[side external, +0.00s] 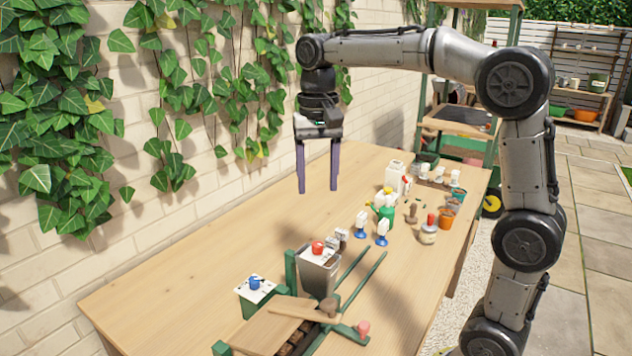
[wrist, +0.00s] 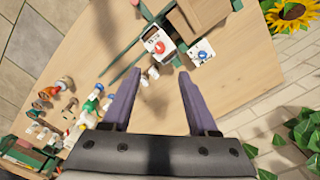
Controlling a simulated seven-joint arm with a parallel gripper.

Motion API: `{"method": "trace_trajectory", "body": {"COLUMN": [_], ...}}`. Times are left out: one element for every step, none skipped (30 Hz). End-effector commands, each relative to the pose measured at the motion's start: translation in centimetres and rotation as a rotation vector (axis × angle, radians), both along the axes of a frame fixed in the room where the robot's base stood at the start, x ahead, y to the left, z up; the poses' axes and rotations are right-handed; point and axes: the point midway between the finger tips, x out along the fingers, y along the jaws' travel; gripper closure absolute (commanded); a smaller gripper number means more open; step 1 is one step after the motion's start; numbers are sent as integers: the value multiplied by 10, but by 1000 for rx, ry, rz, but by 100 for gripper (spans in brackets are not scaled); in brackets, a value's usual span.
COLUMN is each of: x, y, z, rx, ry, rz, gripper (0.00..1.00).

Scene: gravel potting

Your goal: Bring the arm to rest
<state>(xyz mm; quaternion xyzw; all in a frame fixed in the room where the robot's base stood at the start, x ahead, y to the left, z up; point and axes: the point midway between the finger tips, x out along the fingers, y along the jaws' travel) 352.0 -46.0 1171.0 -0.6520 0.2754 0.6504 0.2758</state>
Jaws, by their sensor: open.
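My gripper (side external: 318,190) hangs over the wooden table (side external: 190,265) with its two purple fingers pointing down. It is open, with nothing between the fingers. In the wrist view my gripper (wrist: 152,88) shows its fingers apart above bare table. My arm reaches in from the right side of the picture, bent at the elbow, and touches nothing that I can see.
A grey bin (side external: 318,275) with a red-knobbed white top stands at the front, by a white card with a blue knob (side external: 255,285) and green rails. Bottles, a green container (side external: 386,212) and orange pots (side external: 446,218) stand right. An ivy-covered wall (side external: 120,150) runs along the left.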

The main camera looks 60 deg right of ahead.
Motion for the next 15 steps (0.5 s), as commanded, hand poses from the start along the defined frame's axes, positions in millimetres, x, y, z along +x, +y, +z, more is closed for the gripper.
{"method": "trace_trajectory", "body": {"x": [-1,-2,-5,-8,-14,-26,-36,-47,-62,-73,-85,-99,-110,-120,-132], "y": [1,2,4,6,8,12,15,18,22,25,28,31,33,35,38], "z": [2,5,12,17,22,28,31,33,35,35,33,30,26,22,15], "rx": [-1,-2,-4,-6,-7,-9,-10,-12,-15,-17,-21,-26,-31,-37,-45], "ry": [-6,-16,-33,-49,-61,-76,-89,-103,-128,-149,-169,-196,-217,-238,-267], "rz": [4,6,10,14,19,26,32,41,63,85,109,146,178,210,255], "gripper": [40,40,40,40,40,40,40,40,40,40,40,40,40,40,40]}}
